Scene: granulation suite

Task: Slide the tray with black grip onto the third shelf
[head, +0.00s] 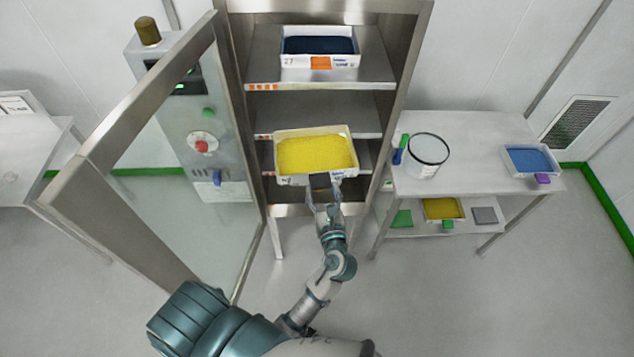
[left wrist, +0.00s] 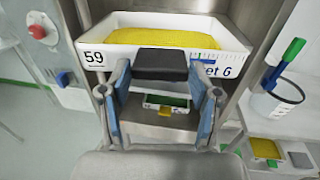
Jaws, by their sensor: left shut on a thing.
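A white tray (head: 291,180) full of yellow granules has a black grip (head: 320,182) on its front wall. My left gripper (head: 323,194) is shut on this grip and holds the tray roughly level at the front of the open cabinet. The tray covers part of the front edge of the shelf below the top one (head: 310,112); that shelf's visible part is empty. I cannot tell whether the tray touches a shelf. My right gripper is not in view.
The top shelf (head: 262,70) holds a white tray of dark blue granules (head: 293,60) with an orange grip. The glass door (head: 85,185) stands open at left. A green-filled tray (left wrist: 152,101) sits lower down. A side table (head: 465,125) with a bucket (head: 424,160) stands at right.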

